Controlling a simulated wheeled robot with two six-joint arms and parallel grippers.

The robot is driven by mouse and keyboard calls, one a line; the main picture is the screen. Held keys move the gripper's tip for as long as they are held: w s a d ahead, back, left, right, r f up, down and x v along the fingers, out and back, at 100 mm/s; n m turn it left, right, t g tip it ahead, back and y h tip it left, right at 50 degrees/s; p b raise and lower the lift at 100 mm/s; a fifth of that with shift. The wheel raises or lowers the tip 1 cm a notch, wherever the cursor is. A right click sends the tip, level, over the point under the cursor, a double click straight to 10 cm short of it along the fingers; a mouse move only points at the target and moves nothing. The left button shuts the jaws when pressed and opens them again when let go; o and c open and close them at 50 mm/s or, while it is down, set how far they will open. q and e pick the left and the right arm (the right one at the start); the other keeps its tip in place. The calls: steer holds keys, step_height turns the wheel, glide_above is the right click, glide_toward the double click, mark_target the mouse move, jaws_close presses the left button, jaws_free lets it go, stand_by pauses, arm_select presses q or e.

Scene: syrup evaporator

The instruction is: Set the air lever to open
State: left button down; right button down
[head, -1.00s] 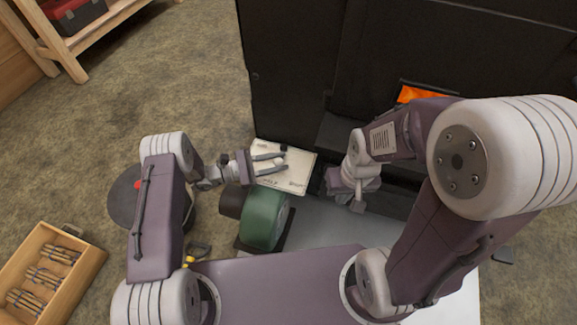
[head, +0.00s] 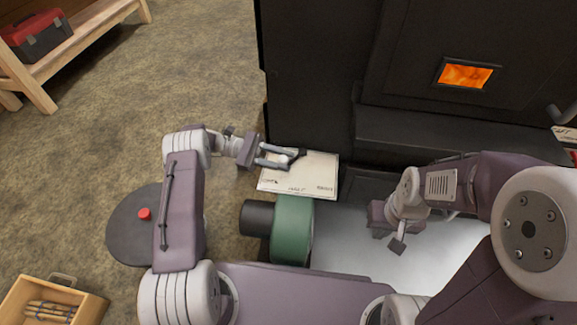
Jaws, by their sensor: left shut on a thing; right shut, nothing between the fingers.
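A white label plate (head: 312,176) lies low at the front left of the black evaporator. It has small print along its near edge, too small to read surely. The air lever (head: 301,153) shows as a small dark end at the plate's far edge; the fingers hide most of it, so I cannot tell its setting. My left gripper (head: 287,157) reaches over the plate from the left and is shut on the lever. My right gripper (head: 397,244) is shut and empty, right of the plate, above the pale surface in front of the evaporator.
A green and black cylindrical machine (head: 291,229) stands just in front of the plate, below my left gripper. The evaporator (head: 310,80) has a glowing fire window (head: 465,75). A wooden tool box (head: 45,305) and a shelf with a red toolbox (head: 38,40) are at left.

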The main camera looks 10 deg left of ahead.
arm_select(q)
steer(key=shift+a+f+g, duration=0.15)
steer(key=shift+g, duration=0.15)
steer(key=c, duration=1.1)
jaws_free()
step_height(320, 180, up, 5)
steer(key=p, duration=0.4)
steer(key=shift+s+d+r+p, duration=0.65)
steer(key=shift+d+r+p, duration=0.5)
steer(key=shift+d, duration=0.7)
steer(key=shift+s+d+r+p, duration=0.6)
steer(key=shift+d+r+p, duration=0.3)
steer(key=shift+d+p, duration=0.75)
steer(key=shift+s+d+r+p, duration=0.65)
steer(key=shift+d+r+p, duration=0.45)
steer(key=shift+d, duration=0.9)
steer(key=shift+f, duration=0.1)
steer(key=shift+c, duration=0.2)
